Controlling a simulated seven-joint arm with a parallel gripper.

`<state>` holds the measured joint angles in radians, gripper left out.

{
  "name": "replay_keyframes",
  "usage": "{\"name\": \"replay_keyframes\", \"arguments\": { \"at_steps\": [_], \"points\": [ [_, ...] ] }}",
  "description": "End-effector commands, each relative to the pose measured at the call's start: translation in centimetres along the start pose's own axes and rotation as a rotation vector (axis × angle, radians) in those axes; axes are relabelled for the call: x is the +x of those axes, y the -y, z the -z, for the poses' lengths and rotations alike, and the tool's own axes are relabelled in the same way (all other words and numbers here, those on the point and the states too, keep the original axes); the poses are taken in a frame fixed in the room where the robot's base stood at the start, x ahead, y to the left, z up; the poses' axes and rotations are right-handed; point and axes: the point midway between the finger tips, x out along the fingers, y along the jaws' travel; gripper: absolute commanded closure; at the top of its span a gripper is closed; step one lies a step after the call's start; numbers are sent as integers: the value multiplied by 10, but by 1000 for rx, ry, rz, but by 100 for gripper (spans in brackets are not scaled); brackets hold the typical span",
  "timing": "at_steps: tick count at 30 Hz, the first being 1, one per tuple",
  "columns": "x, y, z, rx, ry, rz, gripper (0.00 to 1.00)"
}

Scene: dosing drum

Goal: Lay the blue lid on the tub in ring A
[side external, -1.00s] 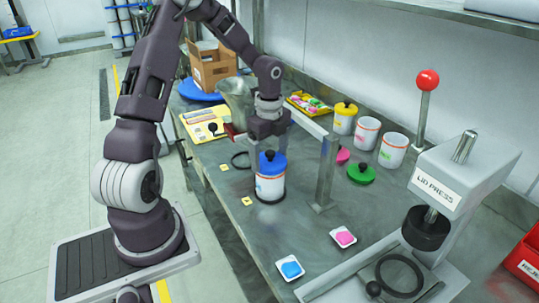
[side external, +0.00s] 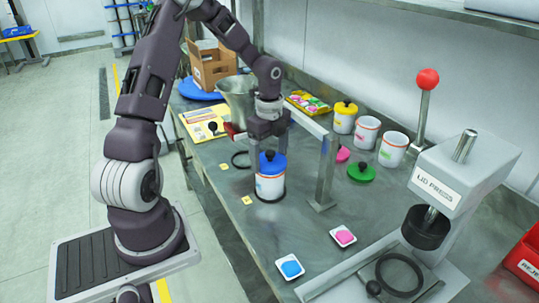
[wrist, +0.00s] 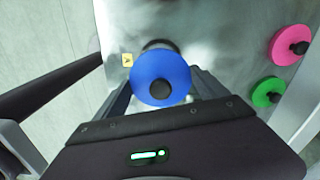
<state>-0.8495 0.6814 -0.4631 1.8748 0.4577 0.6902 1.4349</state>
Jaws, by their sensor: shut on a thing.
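The blue lid (side external: 274,164), with a black knob, is over the mouth of the white tub (side external: 270,187). It looks level and close on the rim, but I cannot tell if it is fully seated. My gripper (side external: 269,145) is directly above, pointing down and shut on the blue lid. In the wrist view the lid (wrist: 150,68) hides most of the tub and the finger contact. The tub stands upright in a dark ring (side external: 271,199) on the bench. A small yellow tag (side external: 246,200) lies beside it; its letter is too small to read surely.
An empty dark ring (side external: 240,160) lies behind the tub. A metal post and beam (side external: 326,172) stand close on the right. A green lid (side external: 361,173), a pink lid (side external: 343,154) and white tubs (side external: 366,132) lie beyond. The lid press (side external: 440,190) is front right.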

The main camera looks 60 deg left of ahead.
Motion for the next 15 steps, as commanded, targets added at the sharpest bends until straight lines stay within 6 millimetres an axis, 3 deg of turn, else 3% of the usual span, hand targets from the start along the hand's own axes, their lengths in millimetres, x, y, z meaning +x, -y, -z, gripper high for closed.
{"name": "replay_keyframes", "arguments": {
  "at_steps": [15],
  "points": [
    [6,0,0,0,0,-1,55]
  ]
}}
